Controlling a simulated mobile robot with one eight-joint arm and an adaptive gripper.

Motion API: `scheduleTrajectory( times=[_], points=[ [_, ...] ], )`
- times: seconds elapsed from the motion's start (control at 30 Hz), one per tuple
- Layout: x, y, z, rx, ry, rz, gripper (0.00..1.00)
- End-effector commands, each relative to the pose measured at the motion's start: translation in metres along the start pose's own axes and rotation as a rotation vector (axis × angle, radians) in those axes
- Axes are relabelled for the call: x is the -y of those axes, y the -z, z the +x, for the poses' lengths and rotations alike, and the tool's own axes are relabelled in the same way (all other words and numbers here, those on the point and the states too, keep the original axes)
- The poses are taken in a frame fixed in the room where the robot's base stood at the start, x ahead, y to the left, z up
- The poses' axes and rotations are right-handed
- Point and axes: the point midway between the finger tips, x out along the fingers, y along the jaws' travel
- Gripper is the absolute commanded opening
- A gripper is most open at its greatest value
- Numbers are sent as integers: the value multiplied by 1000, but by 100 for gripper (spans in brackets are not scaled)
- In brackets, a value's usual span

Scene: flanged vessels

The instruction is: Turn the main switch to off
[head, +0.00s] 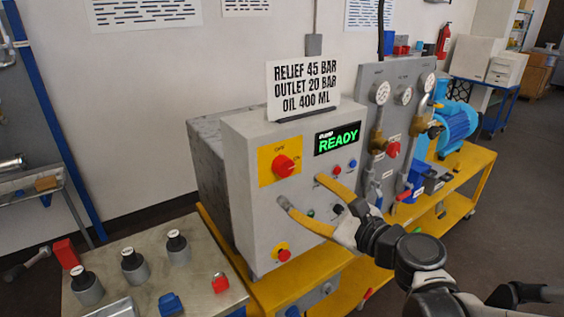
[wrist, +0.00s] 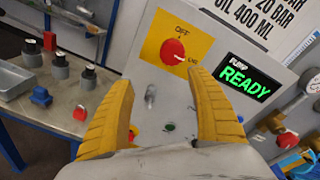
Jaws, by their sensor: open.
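The main switch is a red rotary knob (head: 284,165) on a yellow plate at the upper left of the grey control box (head: 240,210). In the wrist view the red knob (wrist: 173,51) shows beyond my fingertips, with OFF marked above it and ON to its lower right. Its pointer appears turned toward ON. My gripper (head: 299,190) is open and empty, its yellow fingers in front of the box face, to the right of and below the knob.
A display reading READY (head: 338,138) sits right of the knob. A red button (head: 283,254) on yellow is lower on the box. A sign (head: 302,85) stands on top. A bench (head: 150,255) with several dark-capped cylinders is at left. A gauge panel (head: 395,100) stands at right.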

Motion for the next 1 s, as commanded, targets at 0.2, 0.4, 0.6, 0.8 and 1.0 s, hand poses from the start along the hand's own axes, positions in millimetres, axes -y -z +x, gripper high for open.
scheduleTrajectory(
  times=[0.2, 0.4, 0.6, 0.8, 1.0],
  points=[
    [22, -3, 9, 85, 81, 279, 68],
    [22, -5, 36, 90, 79, 287, 68],
    [26, -8, 77, 89, 79, 285, 68],
    [30, -10, 105, 87, 81, 284, 68],
    [32, -12, 114, 87, 81, 283, 68]
  ],
)
